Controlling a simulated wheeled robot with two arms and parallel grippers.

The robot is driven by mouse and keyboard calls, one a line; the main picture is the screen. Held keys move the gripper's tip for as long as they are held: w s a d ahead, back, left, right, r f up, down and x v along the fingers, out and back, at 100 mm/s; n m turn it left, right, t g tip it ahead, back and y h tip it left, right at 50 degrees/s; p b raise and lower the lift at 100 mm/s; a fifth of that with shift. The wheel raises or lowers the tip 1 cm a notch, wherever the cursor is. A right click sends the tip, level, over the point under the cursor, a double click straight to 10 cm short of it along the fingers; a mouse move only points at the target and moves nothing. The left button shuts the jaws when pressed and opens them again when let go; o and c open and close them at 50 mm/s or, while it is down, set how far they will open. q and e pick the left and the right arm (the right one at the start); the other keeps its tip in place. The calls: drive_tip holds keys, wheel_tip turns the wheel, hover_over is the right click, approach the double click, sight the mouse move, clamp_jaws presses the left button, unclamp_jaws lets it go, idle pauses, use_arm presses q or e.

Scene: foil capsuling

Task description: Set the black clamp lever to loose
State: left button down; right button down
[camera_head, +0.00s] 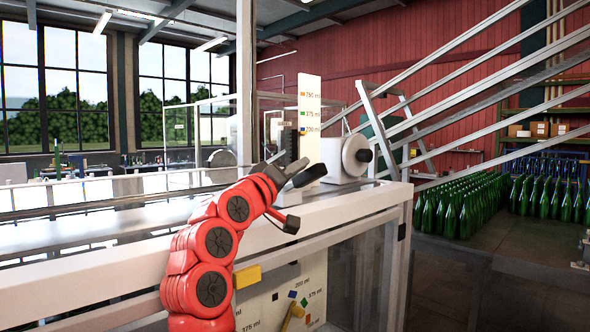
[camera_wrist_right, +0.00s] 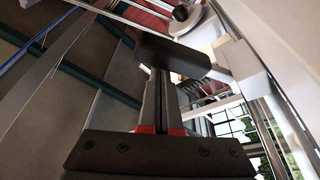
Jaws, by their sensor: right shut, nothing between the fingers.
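The black clamp lever (camera_head: 310,175) shows as a dark, rounded bar in front of the white scale board's foot. In the right wrist view the lever (camera_wrist_right: 172,57) lies crosswise over the ends of my fingers. My right gripper (camera_head: 291,178) is at the end of the red arm, right beside the lever. In its wrist view the two grey fingers (camera_wrist_right: 161,82) are together with nothing between them. Their tips are hidden behind the lever, and I cannot tell whether they touch it. My left gripper is not in view.
The upright scale board (camera_head: 309,105) has coloured marks for 750, 375 and 200 ml. A white unit with a black knob (camera_head: 364,155) stands right of it. The white machine frame (camera_head: 345,208) runs below. Many green bottles (camera_head: 462,205) stand at right.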

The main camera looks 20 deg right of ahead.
drive_tip(key=shift+s+d+f+b, duration=0.15)
drive_tip(key=shift+s+f+b, duration=0.2)
drive_tip(key=shift+f, duration=0.2)
drive_tip(key=shift+f, duration=0.2)
